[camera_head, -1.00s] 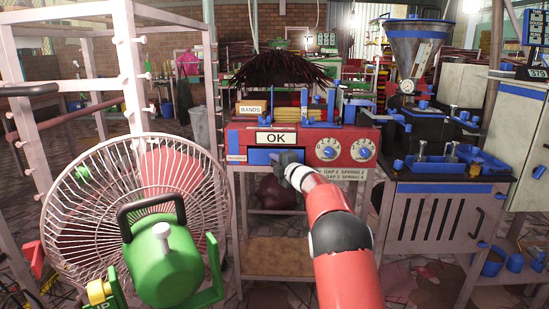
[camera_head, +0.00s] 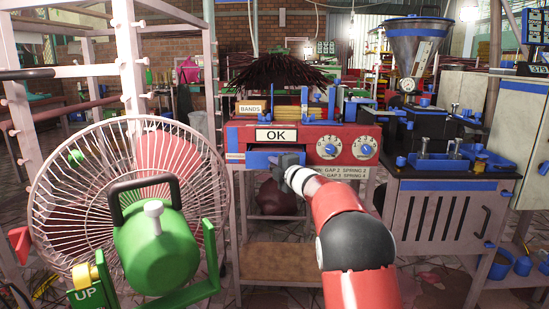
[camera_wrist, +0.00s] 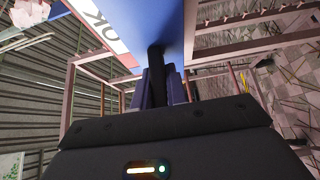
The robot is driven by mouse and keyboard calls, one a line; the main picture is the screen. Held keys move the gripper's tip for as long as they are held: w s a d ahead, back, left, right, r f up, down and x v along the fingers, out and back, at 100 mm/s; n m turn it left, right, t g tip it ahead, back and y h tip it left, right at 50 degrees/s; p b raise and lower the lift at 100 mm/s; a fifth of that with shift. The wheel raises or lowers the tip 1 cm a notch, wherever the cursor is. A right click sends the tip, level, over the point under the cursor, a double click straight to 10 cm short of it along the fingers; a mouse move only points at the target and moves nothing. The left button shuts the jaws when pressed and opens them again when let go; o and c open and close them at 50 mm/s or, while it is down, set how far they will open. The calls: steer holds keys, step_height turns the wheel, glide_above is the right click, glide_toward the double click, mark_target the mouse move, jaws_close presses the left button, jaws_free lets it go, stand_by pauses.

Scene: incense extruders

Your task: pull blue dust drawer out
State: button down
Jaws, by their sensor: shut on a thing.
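The blue dust drawer (camera_head: 257,161) sits under the OK label in the red machine (camera_head: 300,138). Its front stands out from the machine, and a dark gap shows above it. My gripper (camera_head: 284,160) is at the right part of the drawer front in the head view and hides some of it. In the wrist view the blue drawer (camera_wrist: 175,25) fills the top middle. Its dark handle (camera_wrist: 157,60) runs down between the fingers of my gripper (camera_wrist: 160,88), which are shut on it. How far out the drawer is cannot be told exactly.
A large wire fan with a green motor (camera_head: 155,245) stands close at the left front. A blue-and-black machine with a grey hopper (camera_head: 417,45) stands to the right. A lower shelf (camera_head: 275,262) is below the red machine. A pale frame (camera_head: 135,70) rises at the left.

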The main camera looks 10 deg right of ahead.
steer(key=s+a+b, duration=0.2)
steer(key=s+b, duration=0.5)
steer(key=s, duration=0.4)
steer(key=shift+s+a+r, duration=0.15)
steer(key=shift+s, duration=0.05)
stand_by(0.8)
steer(key=shift+s+a+r+p, duration=0.25)
steer(key=shift+s+r, duration=0.5)
steer(key=shift+s, duration=0.25)
steer(key=shift+s+a+r+p, duration=0.15)
steer(key=shift+s+r+p, duration=0.1)
steer(key=shift+s+r, duration=0.6)
steer(key=shift+s+f, duration=0.1)
steer(key=shift+f, duration=0.05)
